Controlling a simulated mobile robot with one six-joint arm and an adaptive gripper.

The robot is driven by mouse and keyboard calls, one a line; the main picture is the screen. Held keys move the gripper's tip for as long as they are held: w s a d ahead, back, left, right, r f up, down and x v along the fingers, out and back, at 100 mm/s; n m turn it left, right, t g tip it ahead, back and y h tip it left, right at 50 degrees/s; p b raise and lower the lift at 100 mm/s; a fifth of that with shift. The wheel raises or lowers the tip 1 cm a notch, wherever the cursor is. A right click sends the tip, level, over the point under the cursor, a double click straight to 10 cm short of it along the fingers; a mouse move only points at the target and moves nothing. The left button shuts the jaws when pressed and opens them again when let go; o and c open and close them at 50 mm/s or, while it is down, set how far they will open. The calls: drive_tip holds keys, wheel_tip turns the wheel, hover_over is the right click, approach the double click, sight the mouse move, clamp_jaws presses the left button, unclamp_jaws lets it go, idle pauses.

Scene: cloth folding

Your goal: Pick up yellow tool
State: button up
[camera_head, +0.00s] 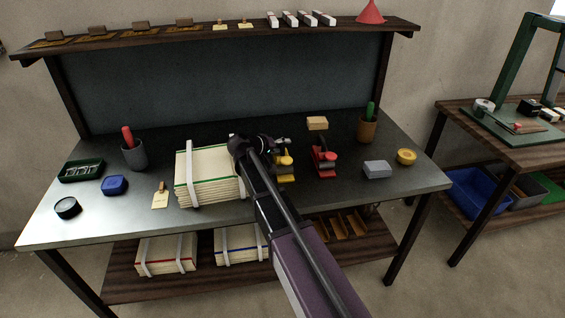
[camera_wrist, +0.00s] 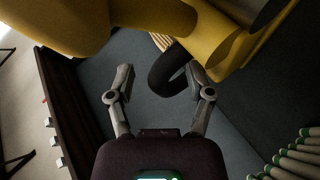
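The yellow tool (camera_head: 285,165) stands on the dark workbench, right of the cloth stack (camera_head: 210,174) and left of a similar red tool (camera_head: 324,158). My arm partly covers it in the head view. In the wrist view the yellow tool (camera_wrist: 228,45) fills the top, very close, with a black curved part (camera_wrist: 170,72) hanging near my right finger. My gripper (camera_wrist: 160,78) is open, its two fingers spread apart. I cannot tell whether the right finger touches the tool. In the head view my gripper (camera_head: 270,143) is just behind the tool's upper part.
A tan block (camera_head: 317,123), a brown cup (camera_head: 367,130), a grey block (camera_head: 377,169) and a yellow round tin (camera_head: 406,157) stand to the right. A grey cup (camera_head: 134,154) and blue box (camera_head: 115,185) stand left. A shelf (camera_head: 220,33) overhangs the back.

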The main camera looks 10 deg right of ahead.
clamp_jaws()
drive_tip(key=shift+r, duration=0.25)
drive_tip(key=shift+r+p, duration=1.6)
drive_tip(key=shift+p, duration=0.25)
drive_tip(key=s, duration=0.5)
drive_tip(key=s+a+r+p, duration=0.1)
drive_tip(key=s, duration=1)
drive_tip(key=shift+a+r, duration=0.2)
drive_tip(key=shift+a, duration=0.1)
